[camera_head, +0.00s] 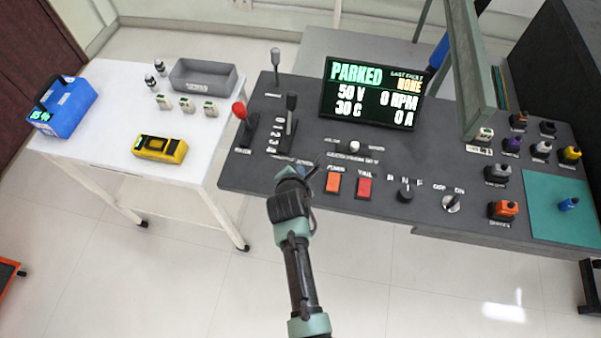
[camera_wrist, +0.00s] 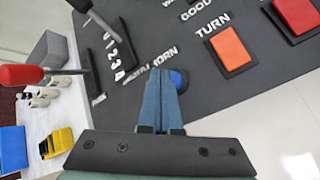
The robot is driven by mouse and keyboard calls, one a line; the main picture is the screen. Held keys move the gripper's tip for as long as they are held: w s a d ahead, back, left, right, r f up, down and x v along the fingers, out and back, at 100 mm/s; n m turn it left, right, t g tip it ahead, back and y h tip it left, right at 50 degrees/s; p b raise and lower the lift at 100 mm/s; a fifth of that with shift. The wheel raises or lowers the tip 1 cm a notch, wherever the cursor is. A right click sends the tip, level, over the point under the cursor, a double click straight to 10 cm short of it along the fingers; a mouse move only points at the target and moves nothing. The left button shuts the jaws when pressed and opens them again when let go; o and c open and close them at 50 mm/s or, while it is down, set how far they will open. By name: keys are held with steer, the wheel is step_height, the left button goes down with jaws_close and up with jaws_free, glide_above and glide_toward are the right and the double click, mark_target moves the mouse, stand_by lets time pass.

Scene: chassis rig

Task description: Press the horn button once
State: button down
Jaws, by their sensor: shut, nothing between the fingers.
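The horn button (camera_wrist: 181,80) is a round blue button beside a white label ending in "HORN" in the wrist view. My gripper (camera_wrist: 163,74) is shut and empty, its fingertips over the left part of the button and hiding some of it. I cannot tell whether the tips touch it or hover above it. In the head view my gripper (camera_head: 303,172) reaches the front left of the dark console (camera_head: 270,174), and my arm hides the button there.
An orange button (camera_head: 333,182) and a red button (camera_head: 364,187) lie right of my gripper. Black-knobbed (camera_head: 291,102) and red-knobbed (camera_head: 239,110) levers stand to its left. A display (camera_head: 370,92) reading "PARKED" stands behind. A white side table (camera_head: 110,130) is at the left.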

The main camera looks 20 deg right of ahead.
steer(key=shift+f, duration=0.4)
steer(key=shift+f+b, duration=0.45)
stand_by(0.7)
stand_by(0.4)
steer(key=shift+r+p, duration=0.85)
steer(key=shift+p, duration=0.1)
steer(key=shift+r, duration=0.1)
step_height(320, 180, up, 5)
steer(key=p, duration=0.5)
